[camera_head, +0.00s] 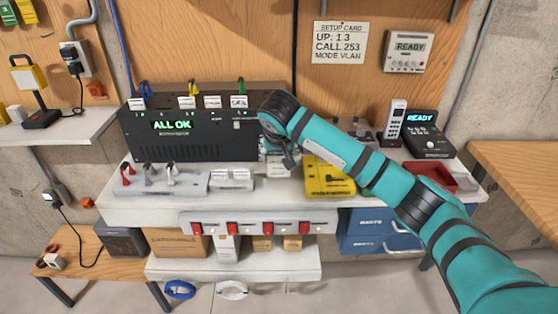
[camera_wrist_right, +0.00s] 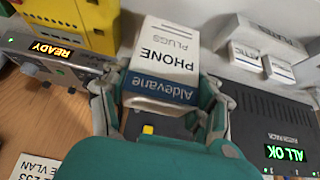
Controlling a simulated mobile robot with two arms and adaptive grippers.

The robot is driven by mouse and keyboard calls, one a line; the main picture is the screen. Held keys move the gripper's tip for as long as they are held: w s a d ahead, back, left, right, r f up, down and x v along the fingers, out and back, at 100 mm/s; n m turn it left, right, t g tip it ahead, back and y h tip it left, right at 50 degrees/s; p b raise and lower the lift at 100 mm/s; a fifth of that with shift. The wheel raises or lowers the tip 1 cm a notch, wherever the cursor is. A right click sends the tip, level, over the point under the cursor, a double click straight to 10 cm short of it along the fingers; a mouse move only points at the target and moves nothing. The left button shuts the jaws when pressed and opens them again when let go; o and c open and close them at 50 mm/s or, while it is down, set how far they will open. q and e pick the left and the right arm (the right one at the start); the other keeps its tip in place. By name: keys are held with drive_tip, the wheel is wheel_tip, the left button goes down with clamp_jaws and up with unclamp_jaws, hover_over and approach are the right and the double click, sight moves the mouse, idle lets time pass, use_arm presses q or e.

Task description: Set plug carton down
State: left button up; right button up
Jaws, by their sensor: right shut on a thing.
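The plug carton (camera_wrist_right: 168,45) is a white box with a blue band, labelled "PHONE PLUGS" and "Aldevane". It fills the top middle of the right wrist view. My right gripper (camera_wrist_right: 158,98) is shut on it, with a finger at each side. In the head view my right gripper (camera_head: 277,150) is over the bench, in front of the black panel's right end. The carton (camera_head: 279,166) shows only partly there, below the gripper. I cannot tell whether its base touches the bench (camera_head: 270,187). My left gripper is not in view.
The black panel (camera_head: 190,147) reads "ALL OK". A yellow device (camera_head: 322,180) lies just right of the carton and white boxes (camera_head: 232,180) stand left. A red tray (camera_head: 440,178) and a "READY" unit (camera_head: 428,143) are farther right. A power strip (camera_head: 260,224) runs along the bench's front.

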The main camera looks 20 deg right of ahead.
sight(279, 162)
wheel_tip(279, 162, down, 3)
drive_tip(key=shift+p, duration=0.5)
drive_tip(key=shift+f, duration=0.1)
drive_tip(key=shift+f, duration=0.1)
drive_tip(key=o, duration=1.3)
drive_tip(key=shift+r, duration=0.2)
drive_tip(key=b+v, duration=0.1)
drive_tip(key=v, duration=1.1)
drive_tip(key=shift+b, duration=0.35)
drive_tip(key=shift+f, duration=0.1)
